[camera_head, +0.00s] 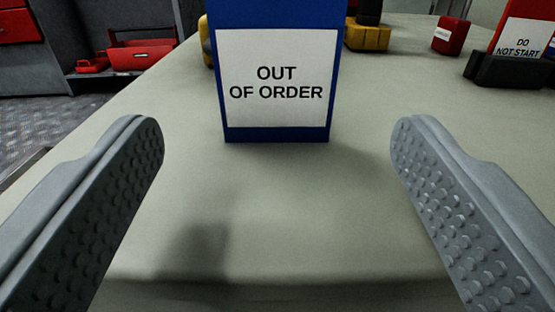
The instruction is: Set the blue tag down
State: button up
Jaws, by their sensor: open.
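The blue tag (277,136) stands upright on the pale worktop (280,210), its top cut off by the frame. It bears a white label (277,80) reading "OUT OF ORDER". My gripper (277,140) is open and empty, with one grey studded finger on each side of the picture. The tag is centred between the fingers, beyond their tips, with clear gaps on both sides. No finger appears to touch it.
At the back right are a red tag (523,22) labelled "DO NOT START" in a black base (508,70), a small red block (450,36) and a yellow item (367,37). Part of another yellow item (206,42) shows behind the blue tag. A red toolbox (141,57) sits on a shelf at left. The worktop's front is clear.

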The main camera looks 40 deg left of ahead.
jog(key=shift+v, duration=2.45)
jog(key=w+r+h, duration=0.2)
jog(key=w+r, duration=0.1)
jog(key=r, duration=0.6)
jog(key=w+r+h, duration=0.2)
jog(key=r, duration=0.7)
jog(key=s+a+r+m+t+h, duration=0.1)
jog(key=s+r+t+h, duration=0.2)
jog(key=r, duration=1.5)
jog(key=s+a+r+m+h, duration=0.2)
jog(key=s+r+m+h, duration=0.2)
jog(key=s+r, duration=0.9)
jog(key=s+a+r+m, duration=0.1)
jog(key=s+r, duration=0.3)
jog(key=s, duration=0.4)
jog(key=s+a+r+m, duration=0.1)
jog(key=s+a+r, duration=0.2)
jog(key=s, duration=0.6)
notch_tip(320, 180, up, 3)
jog(key=shift+f, duration=0.2)
